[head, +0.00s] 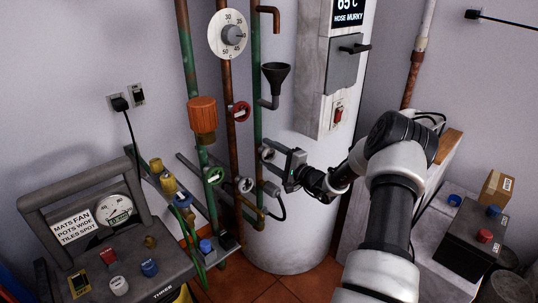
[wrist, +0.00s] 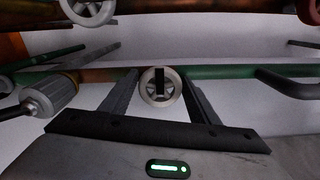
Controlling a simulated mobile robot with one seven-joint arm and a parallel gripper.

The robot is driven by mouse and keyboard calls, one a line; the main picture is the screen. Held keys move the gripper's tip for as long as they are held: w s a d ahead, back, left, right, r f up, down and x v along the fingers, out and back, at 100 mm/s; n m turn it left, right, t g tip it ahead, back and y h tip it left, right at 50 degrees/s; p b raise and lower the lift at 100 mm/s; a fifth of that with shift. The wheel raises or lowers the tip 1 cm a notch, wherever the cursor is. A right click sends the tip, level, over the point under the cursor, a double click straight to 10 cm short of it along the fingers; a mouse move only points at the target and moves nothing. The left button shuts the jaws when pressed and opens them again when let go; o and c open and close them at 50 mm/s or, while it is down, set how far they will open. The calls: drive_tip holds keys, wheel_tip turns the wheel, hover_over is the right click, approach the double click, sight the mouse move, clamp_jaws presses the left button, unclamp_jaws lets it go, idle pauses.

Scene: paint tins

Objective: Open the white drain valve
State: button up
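A small white wheel valve (head: 268,155) sits on the thin green upright pipe in front of the white tank; in the wrist view it (wrist: 160,87) is face-on, with a dark bar across its middle. A second pale wheel (head: 245,184) is lower left on a brown pipe, and shows at the top of the wrist view (wrist: 92,9). No label shows which is the drain valve. My gripper (head: 270,167) is open, its fingers on either side of the first wheel with gaps beside it. Whether the fingertips reach past the wheel is unclear.
A red wheel (head: 241,111) and a green wheel (head: 215,175) are on neighbouring pipes. A black funnel (head: 275,77) is above the gripper. A grey control box (head: 340,75) hangs on the tank. A panel with a gauge (head: 115,213) is at lower left.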

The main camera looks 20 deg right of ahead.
drive_tip(key=p+v, duration=0.1)
drive_tip(key=v, duration=1.6)
drive_tip(key=shift+s, duration=0.2)
